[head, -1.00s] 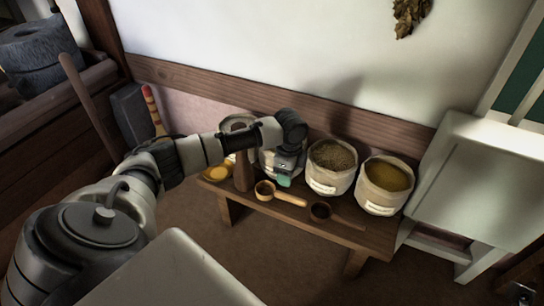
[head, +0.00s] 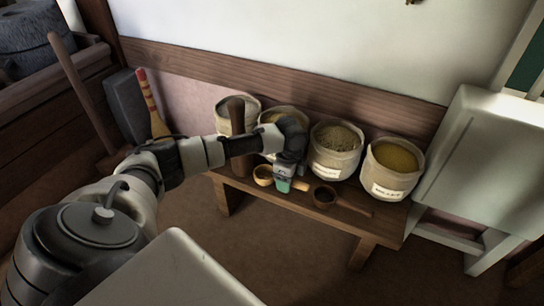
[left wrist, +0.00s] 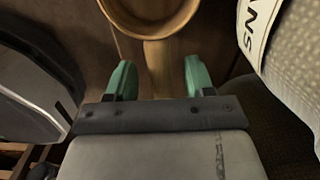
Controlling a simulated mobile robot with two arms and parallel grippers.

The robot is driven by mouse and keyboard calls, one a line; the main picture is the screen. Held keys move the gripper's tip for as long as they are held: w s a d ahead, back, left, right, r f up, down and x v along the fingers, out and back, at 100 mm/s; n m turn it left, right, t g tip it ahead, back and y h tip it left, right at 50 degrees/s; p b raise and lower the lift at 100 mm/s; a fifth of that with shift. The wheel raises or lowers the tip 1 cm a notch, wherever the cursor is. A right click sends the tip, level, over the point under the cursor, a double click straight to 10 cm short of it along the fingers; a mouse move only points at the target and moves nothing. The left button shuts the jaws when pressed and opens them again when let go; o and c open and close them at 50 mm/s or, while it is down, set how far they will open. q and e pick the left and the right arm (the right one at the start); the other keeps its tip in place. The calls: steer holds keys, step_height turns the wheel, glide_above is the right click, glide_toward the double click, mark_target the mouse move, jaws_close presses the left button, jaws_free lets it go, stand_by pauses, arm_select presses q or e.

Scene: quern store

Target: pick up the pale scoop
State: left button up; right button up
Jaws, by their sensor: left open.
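The pale scoop (head: 263,172) lies on the low wooden bench in front of the sacks, its round bowl to the left and its handle running right. My left gripper (head: 284,184) is over the handle, hiding its middle; the handle's end shows just to the right. In the left wrist view the scoop's bowl (left wrist: 151,14) is at the top, and its handle runs down between the two green fingertips (left wrist: 160,78). The fingers are open, with a gap on each side of the handle. My right gripper is not in view.
A dark scoop (head: 325,196) lies on the bench (head: 342,221) to the right. Several filled sacks, among them one of yellow grain (head: 391,172), stand behind. An upright brown wooden piece (head: 237,118) stands left of my gripper. A pale cabinet (head: 484,165) is at the right.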

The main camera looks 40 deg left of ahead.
arm_select(q)
steer(key=shift+f, duration=0.4)
jaws_close()
steer(key=shift+r, duration=0.15)
